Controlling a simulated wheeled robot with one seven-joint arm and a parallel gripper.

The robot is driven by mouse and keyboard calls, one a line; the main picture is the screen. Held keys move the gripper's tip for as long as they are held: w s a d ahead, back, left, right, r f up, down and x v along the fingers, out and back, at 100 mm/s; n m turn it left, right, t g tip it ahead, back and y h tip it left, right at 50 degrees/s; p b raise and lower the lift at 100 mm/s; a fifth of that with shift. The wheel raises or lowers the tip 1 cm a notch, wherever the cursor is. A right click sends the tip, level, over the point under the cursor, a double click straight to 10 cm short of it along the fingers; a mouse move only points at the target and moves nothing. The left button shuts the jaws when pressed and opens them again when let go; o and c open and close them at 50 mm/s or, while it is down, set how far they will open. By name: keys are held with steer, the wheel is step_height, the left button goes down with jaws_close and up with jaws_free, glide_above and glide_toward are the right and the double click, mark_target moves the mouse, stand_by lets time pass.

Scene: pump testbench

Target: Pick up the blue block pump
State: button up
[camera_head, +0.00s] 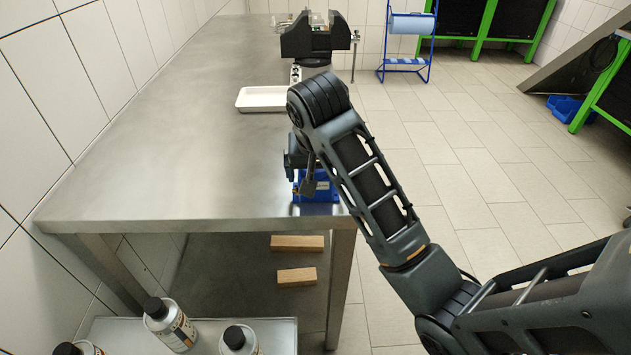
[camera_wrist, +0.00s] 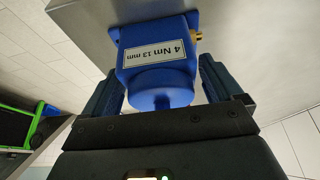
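The blue block pump (camera_head: 322,187) sits on the near right end of the steel table, partly hidden by my arm. In the wrist view the blue pump (camera_wrist: 158,65) shows a round boss towards me, a white label reading "4 Nm 13 mm" and a brass fitting at its right. My gripper (camera_wrist: 160,88) has one dark finger on each side of the pump. The fingers look wide apart, with the pump between them. Contact with its sides cannot be made out. In the head view my gripper (camera_head: 305,178) points down at the pump and is small and partly hidden.
The steel table (camera_head: 190,150) is largely clear to the left. A white tray (camera_head: 262,98) and a dark vise-like fixture (camera_head: 316,38) stand further back. Wooden blocks (camera_head: 297,243) lie on the shelf below, and bottles (camera_head: 170,324) stand at the front.

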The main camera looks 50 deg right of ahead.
jaws_close()
stand_by(0.7)
